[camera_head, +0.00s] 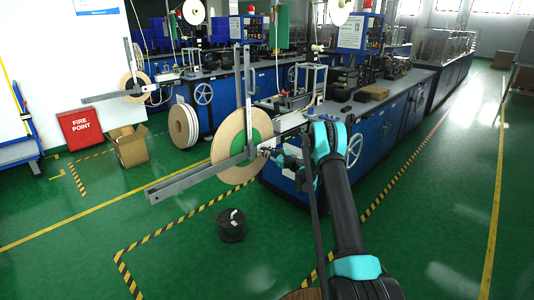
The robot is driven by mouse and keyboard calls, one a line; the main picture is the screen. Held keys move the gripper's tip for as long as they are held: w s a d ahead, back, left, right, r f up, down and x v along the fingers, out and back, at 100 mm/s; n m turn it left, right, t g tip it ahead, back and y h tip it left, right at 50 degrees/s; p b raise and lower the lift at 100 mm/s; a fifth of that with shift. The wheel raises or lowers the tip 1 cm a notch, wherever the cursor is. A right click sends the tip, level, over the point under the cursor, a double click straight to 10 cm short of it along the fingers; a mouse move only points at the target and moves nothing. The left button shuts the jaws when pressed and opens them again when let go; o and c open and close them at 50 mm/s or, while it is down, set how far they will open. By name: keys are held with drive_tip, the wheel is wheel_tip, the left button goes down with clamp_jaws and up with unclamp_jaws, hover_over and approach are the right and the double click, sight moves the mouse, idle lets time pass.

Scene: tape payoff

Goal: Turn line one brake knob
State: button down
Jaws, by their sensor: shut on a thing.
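A large tan tape reel (230,164) with a green centre hangs upright on a grey metal payoff frame (190,181) at the end of the nearest blue machine. The brake knob sits at the reel's hub, on the near side. It is very small and mostly hidden by my gripper (267,152). My gripper reaches in from the right, at hub height, and is shut on the knob. My black and teal arm (343,200) comes up from the lower right and hides part of the machine behind it.
The blue machine bench (285,172) stands just behind my gripper. A black spool (232,226) lies on the green floor below the reel. A cardboard box (129,147), a white reel (183,125) and another payoff reel (133,84) are farther left. The front left floor is clear.

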drive_tip(key=shift+d+f+m, duration=0.1)
drive_tip(key=shift+m, duration=0.5)
drive_tip(key=c, duration=1.3)
unclamp_jaws()
drive_tip(key=shift+s, duration=0.1)
drive_tip(key=v, duration=1.2)
